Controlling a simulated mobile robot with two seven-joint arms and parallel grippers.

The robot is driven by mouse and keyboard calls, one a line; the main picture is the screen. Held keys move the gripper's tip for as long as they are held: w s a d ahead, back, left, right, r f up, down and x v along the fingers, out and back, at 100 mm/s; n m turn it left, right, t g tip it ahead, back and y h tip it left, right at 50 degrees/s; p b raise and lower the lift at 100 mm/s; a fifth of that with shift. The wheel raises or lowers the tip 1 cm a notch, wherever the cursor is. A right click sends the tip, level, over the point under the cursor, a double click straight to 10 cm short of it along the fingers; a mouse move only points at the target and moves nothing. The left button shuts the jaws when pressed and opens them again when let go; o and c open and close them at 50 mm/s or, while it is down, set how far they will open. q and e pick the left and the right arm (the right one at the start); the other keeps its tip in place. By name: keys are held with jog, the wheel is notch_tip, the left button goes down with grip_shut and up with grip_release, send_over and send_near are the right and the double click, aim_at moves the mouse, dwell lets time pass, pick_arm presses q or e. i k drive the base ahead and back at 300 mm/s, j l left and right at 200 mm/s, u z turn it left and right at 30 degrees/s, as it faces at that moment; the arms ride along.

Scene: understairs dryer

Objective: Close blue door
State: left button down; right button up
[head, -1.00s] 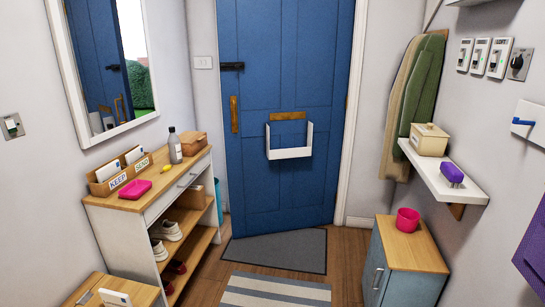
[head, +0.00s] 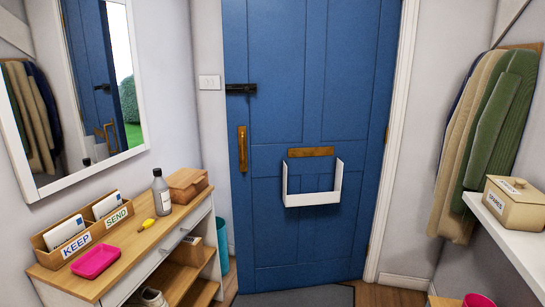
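The blue door (head: 345,85) stands ahead in the head view, hinged on its right side. It looks ajar: its left edge stands out from the wall, and the mirror shows green hedge and bright daylight beside its reflection. A brass pull handle (head: 242,149) is near its left edge, with a black latch (head: 241,89) above. A brass letter plate (head: 310,152) and a white wire-like letter tray (head: 312,198) are on its middle. Neither of my grippers is in view.
A shelf unit (head: 160,238) with a letter box, pink tray, bottle and wooden box stands along the left wall under a mirror (head: 75,90). Coats (head: 490,130) and a white shelf (head: 515,240) line the right wall. A grey mat (head: 300,297) lies before the door.

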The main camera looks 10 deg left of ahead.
aim_at(305, 145)
jog(key=i, duration=0.9)
jog(key=i+z, duration=0.1)
jog(key=i, duration=0.8)
jog(key=i+j, duration=0.15)
jog(key=i, duration=0.75)
